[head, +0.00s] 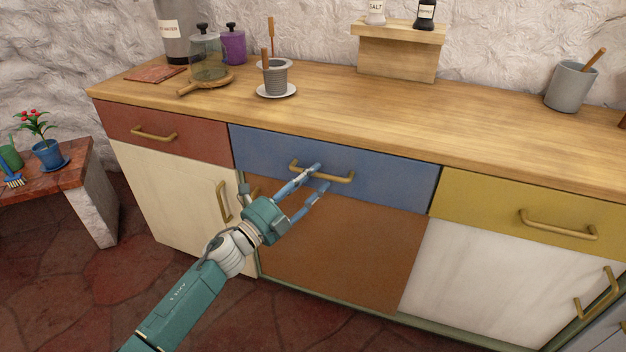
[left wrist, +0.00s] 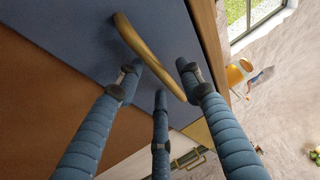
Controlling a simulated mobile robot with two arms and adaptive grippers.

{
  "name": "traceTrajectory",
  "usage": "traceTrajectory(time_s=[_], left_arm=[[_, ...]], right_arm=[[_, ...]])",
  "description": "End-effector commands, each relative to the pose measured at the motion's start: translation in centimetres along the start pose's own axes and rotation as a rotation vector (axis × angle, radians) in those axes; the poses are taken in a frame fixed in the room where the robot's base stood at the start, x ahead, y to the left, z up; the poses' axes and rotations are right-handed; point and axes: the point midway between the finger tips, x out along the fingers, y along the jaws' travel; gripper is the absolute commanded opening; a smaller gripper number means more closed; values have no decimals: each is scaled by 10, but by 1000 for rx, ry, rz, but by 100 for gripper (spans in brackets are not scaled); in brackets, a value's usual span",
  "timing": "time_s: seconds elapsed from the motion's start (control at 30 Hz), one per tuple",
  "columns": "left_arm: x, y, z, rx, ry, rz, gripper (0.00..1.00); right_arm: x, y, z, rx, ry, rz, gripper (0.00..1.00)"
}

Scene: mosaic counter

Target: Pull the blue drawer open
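The blue drawer (head: 395,188) is in the middle of the counter front and looks shut, its face in line with its neighbours. Its brass bar handle (head: 342,179) runs across the front. My left gripper (head: 320,176) is at the handle with its blue fingers spread apart. In the left wrist view the handle (left wrist: 150,62) slants through the space between the open fingertips (left wrist: 160,75), and the blue drawer face (left wrist: 70,30) lies behind it. I cannot tell whether any finger touches the handle. My right gripper is not in view.
A red drawer (head: 165,132) is to the left and a yellow drawer (head: 530,214) to the right, both with brass handles. A brown panel (head: 340,245) lies below. The wooden countertop (head: 400,115) overhangs the drawers. The floor in front is clear.

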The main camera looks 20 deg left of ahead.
Motion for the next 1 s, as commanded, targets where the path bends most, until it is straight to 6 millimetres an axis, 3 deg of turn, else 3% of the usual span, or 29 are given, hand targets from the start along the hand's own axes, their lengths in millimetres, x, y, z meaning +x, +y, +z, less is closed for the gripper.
traceTrajectory(time_s=[0.37, 0.53, 1.0], left_arm=[[6, 0, 0, -1, 0, 0, 35], [6, 0, 0, -1, 0, 0, 1], [0, 0, -3, -3, 0, 3, 0]], right_arm=[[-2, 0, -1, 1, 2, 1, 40], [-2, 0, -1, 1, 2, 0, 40], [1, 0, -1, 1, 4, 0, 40]])
